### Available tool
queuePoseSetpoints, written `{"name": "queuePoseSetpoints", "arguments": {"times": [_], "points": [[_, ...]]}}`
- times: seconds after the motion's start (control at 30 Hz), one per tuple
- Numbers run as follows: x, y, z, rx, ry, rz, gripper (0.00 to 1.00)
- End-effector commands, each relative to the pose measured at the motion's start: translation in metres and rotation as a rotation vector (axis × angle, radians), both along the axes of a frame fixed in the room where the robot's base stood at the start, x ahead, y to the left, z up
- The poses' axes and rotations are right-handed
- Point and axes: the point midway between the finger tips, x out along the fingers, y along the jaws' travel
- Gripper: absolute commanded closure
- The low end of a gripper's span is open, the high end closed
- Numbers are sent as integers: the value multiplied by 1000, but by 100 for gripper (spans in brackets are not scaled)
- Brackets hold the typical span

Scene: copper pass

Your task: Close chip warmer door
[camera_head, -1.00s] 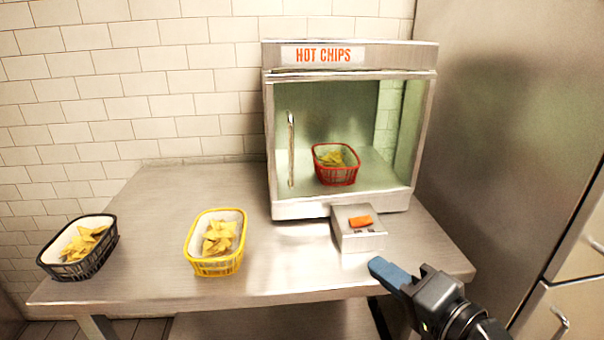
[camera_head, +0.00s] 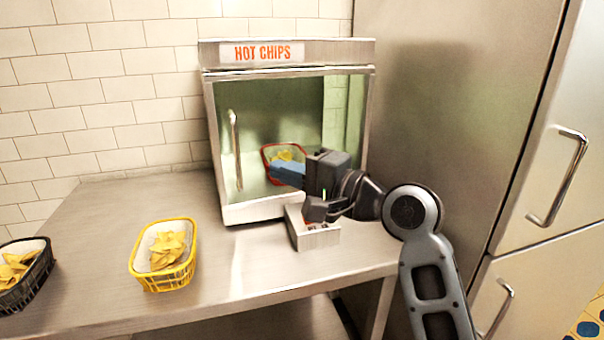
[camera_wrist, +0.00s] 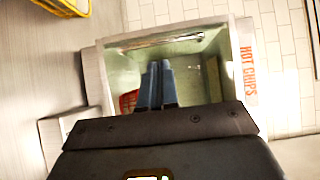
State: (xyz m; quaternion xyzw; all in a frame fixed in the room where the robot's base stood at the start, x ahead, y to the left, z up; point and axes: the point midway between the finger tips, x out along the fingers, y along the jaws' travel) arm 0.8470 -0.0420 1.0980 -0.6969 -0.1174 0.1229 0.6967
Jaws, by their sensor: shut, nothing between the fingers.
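The chip warmer (camera_head: 212,120) stands on the metal counter with a "HOT CHIPS" sign on its top. Its glass-fronted door has an upright handle (camera_head: 236,150) at the left. The door lies across the front and looks shut or nearly shut; I cannot tell whether a small gap remains. The handle also shows at the top of the wrist view (camera_wrist: 160,42). My gripper (camera_head: 274,170) is shut and empty, in front of the glass, right of the handle. Its blue fingers (camera_wrist: 160,72) point at the warmer's front; contact is unclear. They partly cover the red chip basket (camera_head: 270,153) inside.
A small metal box (camera_head: 318,240) sits on the counter before the warmer, below my gripper. A yellow chip basket (camera_head: 150,280) and a black one (camera_head: 28,285) stand to the left. A tall steel cabinet (camera_head: 440,110) is close on the right. The counter's middle is clear.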

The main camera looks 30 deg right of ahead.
Motion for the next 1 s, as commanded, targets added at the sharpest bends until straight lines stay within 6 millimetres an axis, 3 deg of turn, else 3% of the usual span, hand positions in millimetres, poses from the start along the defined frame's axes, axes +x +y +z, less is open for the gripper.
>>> {"name": "queuePoseSetpoints", "arguments": {"times": [0.2,0.4,1.0], "points": [[40,15,1,-1,-1,2,100],[65,23,0,0,0,-1,100],[80,27,2,0,0,-14,100]]}}
